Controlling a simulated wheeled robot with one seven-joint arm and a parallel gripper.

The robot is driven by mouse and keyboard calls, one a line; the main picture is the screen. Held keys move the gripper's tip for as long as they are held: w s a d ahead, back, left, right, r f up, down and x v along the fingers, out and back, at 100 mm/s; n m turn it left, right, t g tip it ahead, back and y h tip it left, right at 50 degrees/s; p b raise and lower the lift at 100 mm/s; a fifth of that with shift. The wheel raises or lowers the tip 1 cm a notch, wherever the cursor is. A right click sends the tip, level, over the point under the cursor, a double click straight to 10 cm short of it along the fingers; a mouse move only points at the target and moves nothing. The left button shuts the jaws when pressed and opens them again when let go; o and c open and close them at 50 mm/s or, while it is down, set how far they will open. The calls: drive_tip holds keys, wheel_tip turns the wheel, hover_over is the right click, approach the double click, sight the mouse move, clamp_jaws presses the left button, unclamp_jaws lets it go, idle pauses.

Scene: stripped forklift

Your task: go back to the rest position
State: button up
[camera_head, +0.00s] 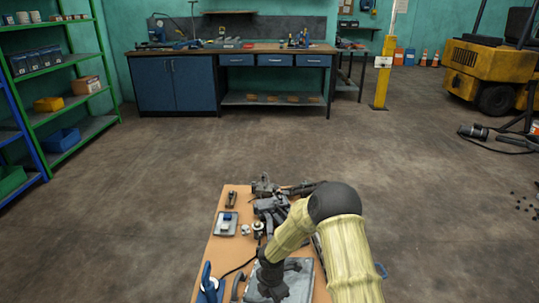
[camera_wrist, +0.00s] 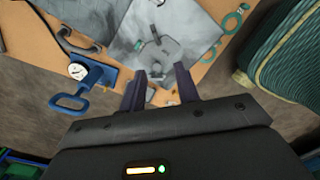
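My gripper (camera_wrist: 160,92) shows in the wrist view with its two dark fingers apart. Nothing is visible between the fingers. It hangs over the near part of a wooden-topped table, above a grey sheet (camera_wrist: 190,22) with a darker grey part (camera_wrist: 158,48) on it. In the head view my gripper (camera_head: 272,290) points down over the same grey sheet (camera_head: 297,285), and my yellow-sleeved arm reaches in from the lower right. The arm hides part of the table's right side.
The table (camera_head: 205,262) bears several dark metal parts (camera_head: 268,207), a small tray (camera_head: 226,224) and a blue tool (camera_head: 208,285). A blue tool with a round dial (camera_wrist: 85,82) lies left of the gripper. Shelves, a workbench (camera_head: 235,82) and a yellow forklift (camera_head: 490,70) stand farther back.

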drive_tip(key=s+d+r+m, duration=0.3)
drive_tip(key=d+r+m, duration=0.25)
drive_tip(key=r, duration=0.35)
drive_tip(key=s+d+r+m, duration=0.4)
drive_tip(key=r+m, duration=0.3)
drive_tip(key=r, duration=0.1)
drive_tip(key=s+d+r+m+t, duration=0.2)
drive_tip(key=s+d+r+m, duration=0.3)
drive_tip(key=s+r+m, duration=0.55)
wheel_tip(320, 180, up, 28)
drive_tip(key=m+p, duration=0.2)
drive_tip(key=p, duration=2.7)
drive_tip(key=shift+p, duration=0.4)
drive_tip(key=shift+f, duration=0.15)
drive_tip(key=shift+a, duration=0.2)
